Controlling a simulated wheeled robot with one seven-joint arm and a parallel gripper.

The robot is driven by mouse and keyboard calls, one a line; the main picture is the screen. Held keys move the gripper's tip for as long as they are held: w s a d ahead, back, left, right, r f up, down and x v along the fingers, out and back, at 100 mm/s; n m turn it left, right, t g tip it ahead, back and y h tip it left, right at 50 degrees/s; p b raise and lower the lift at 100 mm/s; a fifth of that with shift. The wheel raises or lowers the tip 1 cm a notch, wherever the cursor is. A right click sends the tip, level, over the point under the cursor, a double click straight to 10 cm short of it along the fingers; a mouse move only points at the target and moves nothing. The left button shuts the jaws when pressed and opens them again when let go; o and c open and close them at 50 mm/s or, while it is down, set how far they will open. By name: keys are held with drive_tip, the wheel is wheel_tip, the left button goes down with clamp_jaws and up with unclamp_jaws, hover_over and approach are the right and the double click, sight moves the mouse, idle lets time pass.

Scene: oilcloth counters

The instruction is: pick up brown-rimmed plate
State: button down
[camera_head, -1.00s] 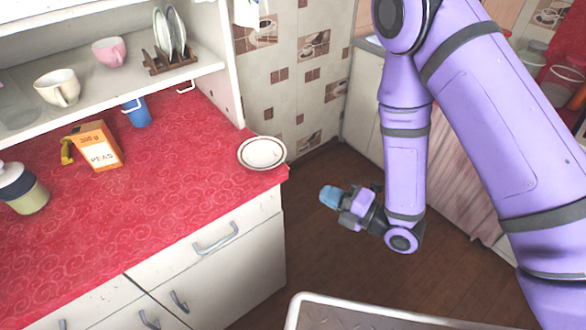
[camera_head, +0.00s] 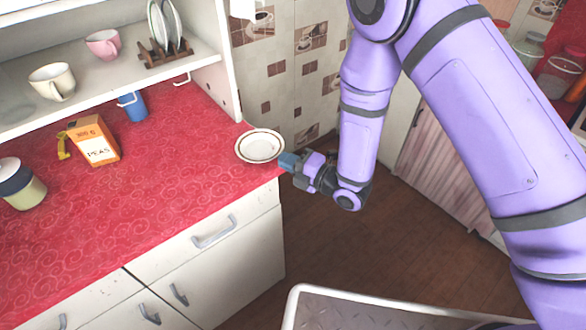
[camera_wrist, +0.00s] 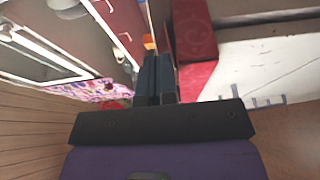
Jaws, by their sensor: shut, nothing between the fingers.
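The brown-rimmed plate (camera_head: 260,146), white with a thin brown ring, lies at the right corner of the red counter in the head view. My gripper (camera_head: 287,161) is just right of the plate, by the counter's corner, with its fingertips pointing left towards it. The fingers look close to the rim, but I cannot tell whether they touch it. In the wrist view my gripper's dark fingers (camera_wrist: 156,78) are together with nothing between them. I cannot make out the plate in that view.
The red counter (camera_head: 150,210) also holds an orange peas box (camera_head: 95,140), a blue mug (camera_head: 134,106) and a lidded jar (camera_head: 20,185). A shelf above bears cups and a plate rack (camera_head: 165,52). The counter in front of the plate is clear.

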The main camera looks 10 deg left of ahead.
drive_tip(key=shift+w+a, duration=0.1)
drive_tip(key=shift+w, duration=0.1)
drive_tip(key=shift+w+a, duration=0.2)
drive_tip(key=shift+w, duration=0.25)
drive_tip(key=shift+w+a, duration=0.2)
drive_tip(key=shift+w, duration=0.25)
